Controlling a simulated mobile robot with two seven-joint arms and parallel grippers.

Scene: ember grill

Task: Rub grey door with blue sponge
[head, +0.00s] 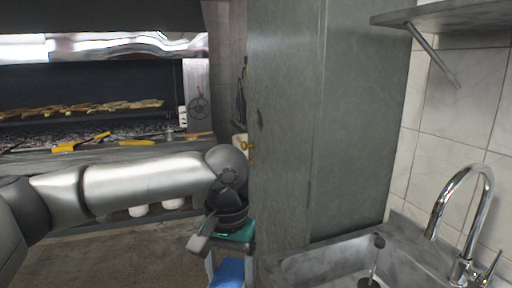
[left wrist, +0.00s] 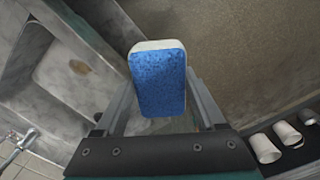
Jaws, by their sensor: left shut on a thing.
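The grey door (head: 283,130) is a tall grey-green panel in the middle of the head view, with a brass knob (head: 248,146) at its left edge. My left gripper (head: 230,262) hangs low, pointing down, just left of the door's lower part. It is shut on the blue sponge (head: 229,272). In the left wrist view the sponge (left wrist: 158,82) sits between the two fingers, blue face towards the camera, with a pale layer at its far edge. I see no clear contact between sponge and door. My right gripper is not in view.
A grey stone sink (head: 290,270) with a chrome tap (head: 465,210) stands at the lower right, below a wall shelf (head: 450,15). A grill with skewers (head: 90,108) is at the back left. Floor (head: 110,255) is clear at left.

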